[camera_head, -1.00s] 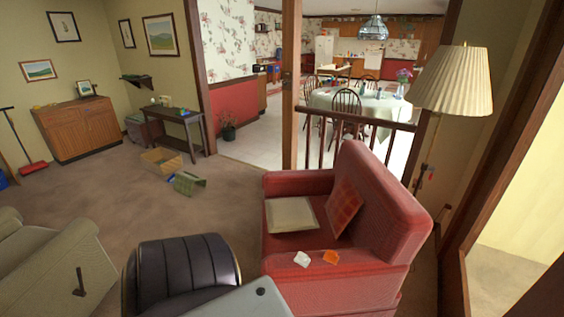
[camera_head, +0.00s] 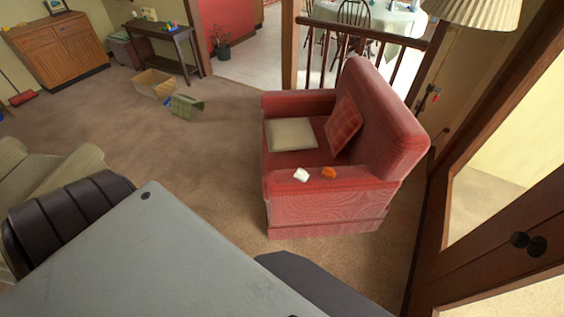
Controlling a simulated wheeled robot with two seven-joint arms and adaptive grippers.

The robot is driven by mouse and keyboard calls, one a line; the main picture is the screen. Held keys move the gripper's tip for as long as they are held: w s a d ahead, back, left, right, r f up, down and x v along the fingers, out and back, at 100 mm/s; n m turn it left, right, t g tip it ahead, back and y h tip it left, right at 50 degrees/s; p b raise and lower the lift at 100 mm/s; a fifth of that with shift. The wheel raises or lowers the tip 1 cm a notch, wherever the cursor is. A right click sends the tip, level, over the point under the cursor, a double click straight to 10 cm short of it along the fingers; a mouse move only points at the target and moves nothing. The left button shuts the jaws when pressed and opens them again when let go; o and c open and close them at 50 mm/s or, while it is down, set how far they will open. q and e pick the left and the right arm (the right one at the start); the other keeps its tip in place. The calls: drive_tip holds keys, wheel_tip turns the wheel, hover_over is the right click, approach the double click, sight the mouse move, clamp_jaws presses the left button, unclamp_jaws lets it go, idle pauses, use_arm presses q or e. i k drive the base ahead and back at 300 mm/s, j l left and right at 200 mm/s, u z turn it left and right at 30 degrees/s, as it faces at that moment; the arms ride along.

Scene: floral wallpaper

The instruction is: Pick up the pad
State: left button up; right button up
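I see no object that is clearly a pad. A flat beige cushion (camera_head: 291,134) lies on the seat of the red armchair (camera_head: 325,208), and it may be the pad. A red plaid cushion (camera_head: 344,124) leans against the armchair's back. A small white item (camera_head: 301,175) and a small orange item (camera_head: 329,173) rest on the near armrest; I cannot tell what they are. Neither of my grippers is in view.
A flat grey surface (camera_head: 150,255) fills the lower left, with a dark ribbed chair (camera_head: 65,220) beside it. A dark shape (camera_head: 320,288) shows at the bottom. A wooden door frame stands at right. Carpet (camera_head: 215,160) is clear left of the armchair.

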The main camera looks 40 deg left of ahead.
sight(301, 174)
drive_tip(key=u, duration=0.9)
